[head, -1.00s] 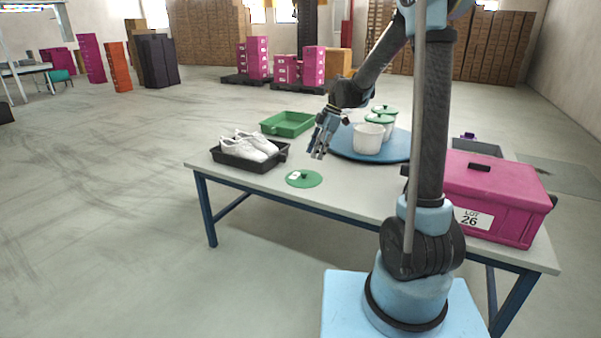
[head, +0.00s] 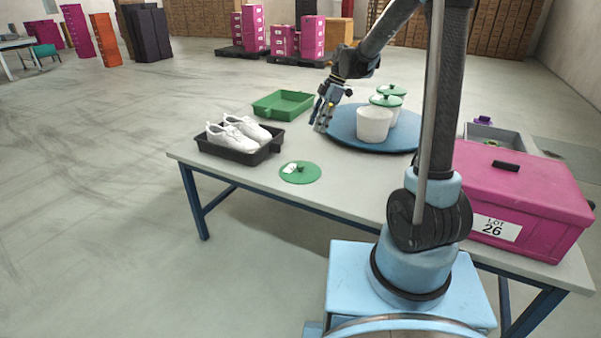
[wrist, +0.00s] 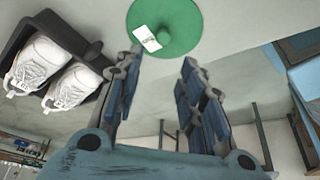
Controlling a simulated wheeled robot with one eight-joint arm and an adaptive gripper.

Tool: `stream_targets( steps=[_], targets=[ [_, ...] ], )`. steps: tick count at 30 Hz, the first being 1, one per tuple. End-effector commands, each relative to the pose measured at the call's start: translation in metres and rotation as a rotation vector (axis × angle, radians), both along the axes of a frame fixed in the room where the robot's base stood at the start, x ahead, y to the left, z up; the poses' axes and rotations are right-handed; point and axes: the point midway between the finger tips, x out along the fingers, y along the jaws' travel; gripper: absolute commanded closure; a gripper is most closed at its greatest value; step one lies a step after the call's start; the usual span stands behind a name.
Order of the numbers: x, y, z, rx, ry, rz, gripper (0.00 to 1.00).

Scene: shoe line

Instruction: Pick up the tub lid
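The green tub lid (head: 310,173) lies flat on the table near its front edge, with a small knob and a white label. It also shows at the top of the wrist view (wrist: 184,32), beyond my fingertips. My gripper (head: 322,122) is open and empty above the table, behind the lid and beside the blue round board. Its two fingers stand apart in the wrist view (wrist: 160,72). A white tub without a lid (head: 373,125) stands on the blue board, in front of tubs with green lids (head: 386,100).
A black tray (head: 232,154) with white shoes sits left of the lid, and a green tray (head: 270,110) behind it. The blue round board (head: 345,131) is right of my gripper. A magenta box (head: 530,190) stands at the right. The table around the lid is clear.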

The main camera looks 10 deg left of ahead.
Motion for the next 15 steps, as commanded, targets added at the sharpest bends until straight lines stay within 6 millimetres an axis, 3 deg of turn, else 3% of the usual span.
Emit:
stream_targets(
  steps=[8,15],
  targets=[
    [-0.003,0.007,-0.01,0.0,0.0,0.004,0.5],
    [-0.01,0.021,-0.048,0.0,0.0,0.005,0.5]
  ],
)
